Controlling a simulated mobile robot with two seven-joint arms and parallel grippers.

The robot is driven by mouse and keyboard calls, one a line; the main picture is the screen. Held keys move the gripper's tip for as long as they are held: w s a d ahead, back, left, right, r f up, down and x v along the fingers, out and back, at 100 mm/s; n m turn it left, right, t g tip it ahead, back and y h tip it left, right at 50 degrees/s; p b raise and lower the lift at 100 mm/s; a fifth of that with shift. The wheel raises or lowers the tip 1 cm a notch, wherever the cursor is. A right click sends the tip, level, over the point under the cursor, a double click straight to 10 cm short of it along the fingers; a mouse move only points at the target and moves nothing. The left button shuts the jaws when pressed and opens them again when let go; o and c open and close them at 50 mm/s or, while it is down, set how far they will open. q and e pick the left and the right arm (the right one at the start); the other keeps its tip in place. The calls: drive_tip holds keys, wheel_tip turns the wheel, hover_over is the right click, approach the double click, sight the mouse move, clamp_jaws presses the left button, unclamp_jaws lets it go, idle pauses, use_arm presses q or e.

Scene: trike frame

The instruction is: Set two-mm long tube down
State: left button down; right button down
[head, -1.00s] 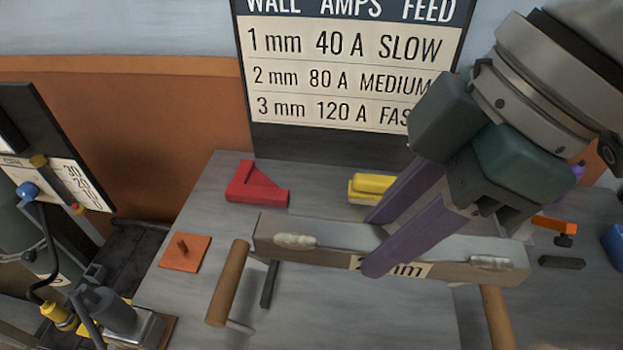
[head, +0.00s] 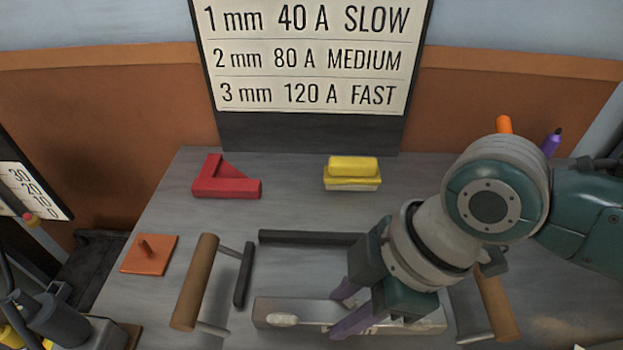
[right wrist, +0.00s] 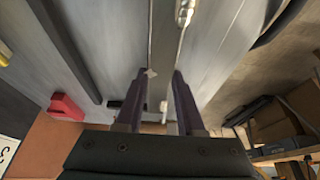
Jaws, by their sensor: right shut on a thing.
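The two-mm long tube (head: 300,314) is a grey bar with pale weld beads. It lies roughly level at the lower middle of the head view, low over the grey table. I cannot tell whether its underside touches the table. My right gripper (head: 343,310) is shut on it, with purple fingers on either side; my wrist and hand hide part of its right half. In the right wrist view the tube (right wrist: 163,45) runs between the two fingers (right wrist: 157,98). My left gripper is not in view.
Wooden-handled parts stand left (head: 195,283) and right (head: 497,305) of the tube. Behind are a dark bar (head: 310,238), a red angled block (head: 225,180) and a yellow block (head: 352,170). An orange plate (head: 150,256) lies left. Bare table (head: 290,210) shows between them.

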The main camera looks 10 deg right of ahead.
drive_tip(key=shift+f, duration=0.15)
drive_tip(key=c, duration=0.5)
unclamp_jaws()
drive_tip(key=shift+r, duration=0.25)
drive_tip(key=p+v, duration=0.4)
drive_tip(key=v, duration=0.8)
drive_tip(key=s+a+m+t, duration=0.2)
drive_tip(key=s+a+m, duration=0.1)
drive_tip(key=s+m, duration=0.15)
drive_tip(key=s+d+m+h, duration=0.1)
drive_tip(key=d+m, duration=0.1)
drive_tip(key=s+d+m+h, duration=0.1)
drive_tip(key=s+d+m, duration=0.1)
drive_tip(key=d+m, duration=0.1)
drive_tip(key=s+d+m+h, duration=0.2)
drive_tip(key=d+m, duration=0.1)
drive_tip(key=shift+d+r+m, duration=0.25)
drive_tip(key=shift+r, duration=0.1)
